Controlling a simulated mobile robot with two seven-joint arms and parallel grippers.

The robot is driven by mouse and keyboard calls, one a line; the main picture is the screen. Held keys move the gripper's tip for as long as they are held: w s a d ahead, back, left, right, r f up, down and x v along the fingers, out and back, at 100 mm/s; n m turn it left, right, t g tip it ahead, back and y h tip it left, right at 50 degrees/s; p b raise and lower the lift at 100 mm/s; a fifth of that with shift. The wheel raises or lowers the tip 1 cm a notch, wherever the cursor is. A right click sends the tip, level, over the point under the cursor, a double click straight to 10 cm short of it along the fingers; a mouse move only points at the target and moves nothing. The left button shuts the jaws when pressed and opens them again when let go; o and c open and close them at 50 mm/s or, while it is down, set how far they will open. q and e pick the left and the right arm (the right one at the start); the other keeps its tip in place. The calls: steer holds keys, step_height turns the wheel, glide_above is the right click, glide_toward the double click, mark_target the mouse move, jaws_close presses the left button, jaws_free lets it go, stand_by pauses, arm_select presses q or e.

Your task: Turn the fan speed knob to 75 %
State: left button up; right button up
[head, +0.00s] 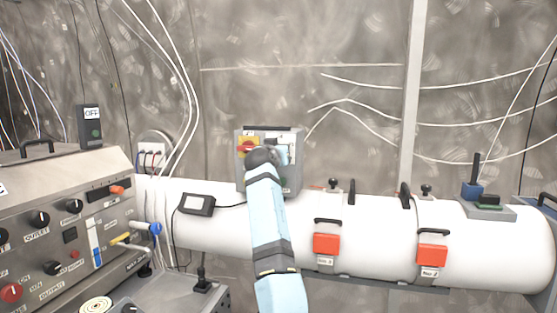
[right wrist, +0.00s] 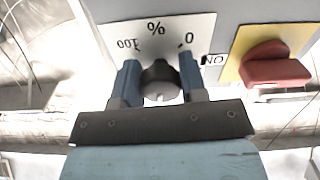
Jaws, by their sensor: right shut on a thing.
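The fan speed knob (right wrist: 161,82) is a dark round knob on a white scale plate (right wrist: 185,25) in the right wrist view. The scale shows upside down, with 100, % and 0 printed on it. My right gripper (right wrist: 160,76) has its two blue fingers on either side of the knob and is shut on it. A small pale mark shows at the knob's lower edge; I cannot tell its setting. In the head view my right arm covers the knob on the grey control box (head: 294,178). My left gripper is not in view.
A red rotary switch (right wrist: 275,66) on a yellow plate sits beside the scale; it also shows in the head view (head: 247,148). The box stands at a white horizontal cylinder (head: 380,215) with red latches. A control console (head: 60,210) stands at left.

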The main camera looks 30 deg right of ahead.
steer(key=m+b, duration=0.1)
steer(key=m, duration=0.1)
steer(key=shift+f+m, duration=0.1)
steer(key=shift+m, duration=0.3)
steer(key=shift+a+m+b, duration=0.1)
steer(key=shift+m+b, duration=0.55)
steer(key=shift+m, duration=0.25)
steer(key=shift+m+b, duration=0.35)
steer(key=shift+m, duration=0.55)
steer(key=shift+w+m, duration=0.1)
steer(key=shift+m, duration=0.3)
steer(key=shift+m+b, duration=0.5)
steer(key=shift+m, duration=0.6)
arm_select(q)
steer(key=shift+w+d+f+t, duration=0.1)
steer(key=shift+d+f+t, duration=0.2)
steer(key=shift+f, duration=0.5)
arm_select(e)
steer(key=shift+r+m, duration=0.2)
steer(key=shift+m, duration=0.6)
